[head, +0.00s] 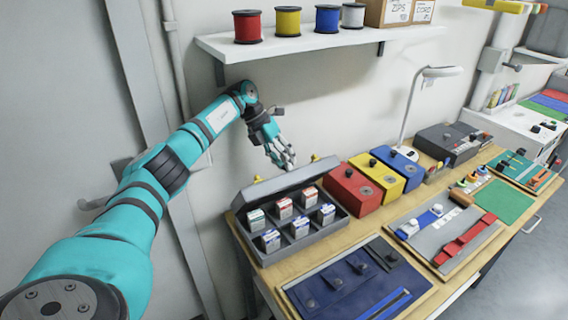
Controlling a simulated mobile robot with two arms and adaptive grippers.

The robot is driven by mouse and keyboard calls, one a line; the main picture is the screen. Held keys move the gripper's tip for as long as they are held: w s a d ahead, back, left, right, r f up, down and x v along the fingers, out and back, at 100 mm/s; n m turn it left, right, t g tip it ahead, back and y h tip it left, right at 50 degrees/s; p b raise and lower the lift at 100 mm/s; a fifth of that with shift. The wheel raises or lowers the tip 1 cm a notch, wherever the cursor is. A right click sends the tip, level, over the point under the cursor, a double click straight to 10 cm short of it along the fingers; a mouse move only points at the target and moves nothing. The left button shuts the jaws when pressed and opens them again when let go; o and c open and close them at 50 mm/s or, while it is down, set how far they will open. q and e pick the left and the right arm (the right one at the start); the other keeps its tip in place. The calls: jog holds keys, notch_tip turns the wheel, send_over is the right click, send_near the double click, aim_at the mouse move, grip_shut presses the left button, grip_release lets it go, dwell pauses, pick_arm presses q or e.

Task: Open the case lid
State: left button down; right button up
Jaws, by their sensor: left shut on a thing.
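The grey case (313,238) stands on the left end of the wooden bench. Its lid (289,184) is raised at the back, so the inside shows, with several small labelled boxes (284,208) in compartments. Yellow fittings sit near the lid's upper edge. My left gripper (287,162) comes in from the left and is at the middle of the lid's upper edge, shut on the lid. The exact contact is small and partly hidden by the fingers. My right gripper is out of view.
Red (352,190), yellow (380,173) and blue (400,160) boxes stand right of the case. A dark blue mat with tools (340,303) lies in front. A shelf (300,43) with spools hangs above my arm. A white lamp (408,105) stands behind.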

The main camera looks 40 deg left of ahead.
pick_arm(q)
jog(key=shift+s+a+f, duration=0.1)
jog(key=shift+a+f, duration=0.15)
jog(key=shift+a, duration=0.05)
jog(key=c, duration=1.3)
grip_release()
jog(key=shift+c, duration=0.2)
jog(key=o, duration=0.3)
jog(key=shift+a+f, duration=0.15)
jog(key=shift+a, duration=0.05)
jog(key=shift+d, duration=0.2)
